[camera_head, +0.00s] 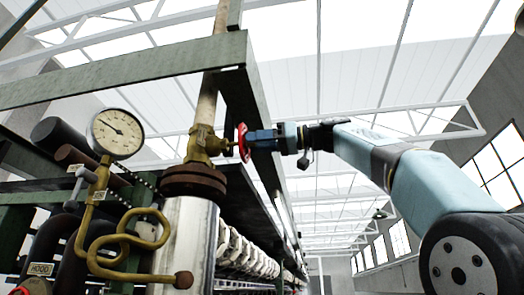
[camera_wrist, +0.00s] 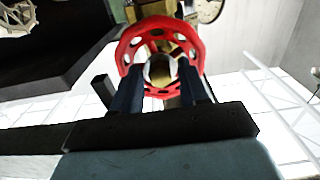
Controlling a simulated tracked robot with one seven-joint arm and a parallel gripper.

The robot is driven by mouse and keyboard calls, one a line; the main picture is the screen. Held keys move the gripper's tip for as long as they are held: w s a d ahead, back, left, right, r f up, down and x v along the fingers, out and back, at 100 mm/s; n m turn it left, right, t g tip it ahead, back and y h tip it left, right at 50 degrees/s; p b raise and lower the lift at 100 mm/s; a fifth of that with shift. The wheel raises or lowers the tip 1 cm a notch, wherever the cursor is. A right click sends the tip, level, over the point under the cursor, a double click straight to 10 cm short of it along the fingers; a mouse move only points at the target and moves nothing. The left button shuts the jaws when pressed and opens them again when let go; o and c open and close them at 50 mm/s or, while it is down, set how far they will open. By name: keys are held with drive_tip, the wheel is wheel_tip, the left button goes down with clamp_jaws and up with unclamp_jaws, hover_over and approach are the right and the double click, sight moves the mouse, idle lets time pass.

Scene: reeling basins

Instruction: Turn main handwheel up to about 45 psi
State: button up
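The red main handwheel (camera_head: 242,142) sits on a brass valve (camera_head: 203,145) at the vertical pipe. My gripper (camera_head: 250,140) reaches it from the right, its fingertips at the wheel's face. In the wrist view the handwheel (camera_wrist: 133,46) is seen face-on. The two dark fingers of my gripper (camera_wrist: 160,78) stand apart on either side of its pale hub, overlapping the wheel. Whether they press on it I cannot tell. The round white gauge (camera_head: 118,133) hangs left of the valve; its needle points to the upper left. Its numbers are too small to read.
A coiled brass tube (camera_head: 125,243) runs below the gauge. A green steel beam (camera_head: 130,72) crosses above the valve, and another (camera_head: 247,90) runs close behind the wheel. A small lever valve (camera_head: 84,174) lies left. The space right of my arm looks open.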

clamp_jaws()
drive_tip(key=n, duration=1.7)
drive_tip(key=shift+f, duration=0.1)
drive_tip(key=shift+o, duration=0.5)
unclamp_jaws()
